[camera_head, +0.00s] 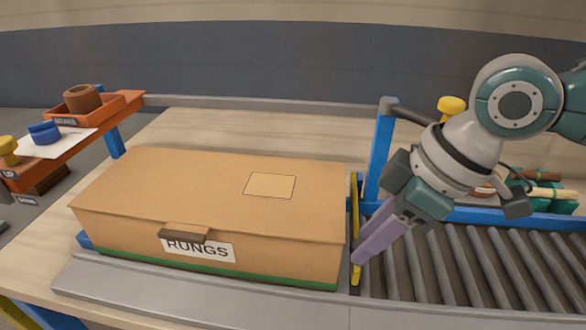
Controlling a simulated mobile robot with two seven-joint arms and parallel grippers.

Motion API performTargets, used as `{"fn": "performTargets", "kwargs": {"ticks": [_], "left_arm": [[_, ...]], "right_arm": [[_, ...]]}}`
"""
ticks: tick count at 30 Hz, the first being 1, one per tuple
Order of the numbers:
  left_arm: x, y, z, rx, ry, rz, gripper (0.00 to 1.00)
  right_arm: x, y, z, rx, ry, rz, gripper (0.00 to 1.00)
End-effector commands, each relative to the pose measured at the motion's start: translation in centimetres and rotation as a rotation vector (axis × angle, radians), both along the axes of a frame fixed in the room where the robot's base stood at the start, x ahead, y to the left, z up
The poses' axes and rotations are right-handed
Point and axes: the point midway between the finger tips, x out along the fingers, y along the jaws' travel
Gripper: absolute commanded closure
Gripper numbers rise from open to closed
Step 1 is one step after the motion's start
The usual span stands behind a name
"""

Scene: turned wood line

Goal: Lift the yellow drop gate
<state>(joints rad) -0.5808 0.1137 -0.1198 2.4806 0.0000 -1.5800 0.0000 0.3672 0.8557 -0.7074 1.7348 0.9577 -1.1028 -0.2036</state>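The yellow drop gate (355,210) stands edge-on as a thin upright strip between the carton and the rollers. A blue post (382,150) rises behind it, with a dark bar at its top running right behind my arm. A yellow knob (451,107) shows above my wrist; I cannot tell if it joins the bar. My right gripper (362,256) has purple fingers pointing down and left, close to the gate's lower part. Whether they touch it is unclear. The fingers overlap in this view, so their opening is hidden. My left gripper is out of view.
A large closed carton (209,205) labelled RUNGS fills the left of the line, close to the gate. The roller conveyor (470,265) to the right is bare in front. Orange trays (122,103) stand at far left. Wooden pieces (552,193) lie behind the rollers at right.

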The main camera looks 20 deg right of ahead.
Motion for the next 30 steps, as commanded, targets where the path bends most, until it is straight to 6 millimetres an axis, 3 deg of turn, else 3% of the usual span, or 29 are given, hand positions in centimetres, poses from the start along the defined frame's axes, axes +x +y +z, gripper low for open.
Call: {"fn": "performTargets", "kwargs": {"ticks": [1, 9, 30], "left_arm": [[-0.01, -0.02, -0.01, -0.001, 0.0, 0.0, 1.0], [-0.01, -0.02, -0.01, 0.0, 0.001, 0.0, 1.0], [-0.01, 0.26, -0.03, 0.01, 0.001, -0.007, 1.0]], "right_arm": [[0.0, -0.02, 0.01, 0.0, 0.0, 0.0, 0.69], [-0.01, -0.01, 0.01, 0.0, 0.0, 0.0, 0.99], [-0.02, 0.01, 0.02, 0.001, 0.001, 0.0, 1.0]]}}
